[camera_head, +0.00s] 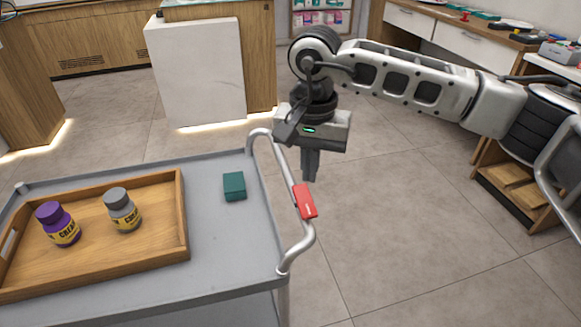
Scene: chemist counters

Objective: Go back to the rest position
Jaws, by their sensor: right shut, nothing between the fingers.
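My right gripper (310,166) points down at the end of my right arm, which comes in from the right. Its fingers are together with nothing between them. It hangs in front of the floor, just beyond the right end of the grey cart (222,255), near the cart's metal handle. My left gripper and left arm are not in view.
The cart holds a wooden tray (160,248) with a purple jar (58,226) and a grey jar (122,211). A dark green box (234,187) lies beside the tray. The handle (283,165) has a red part (305,201). A white-fronted counter (200,75) stands behind. Floor is open in the middle right.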

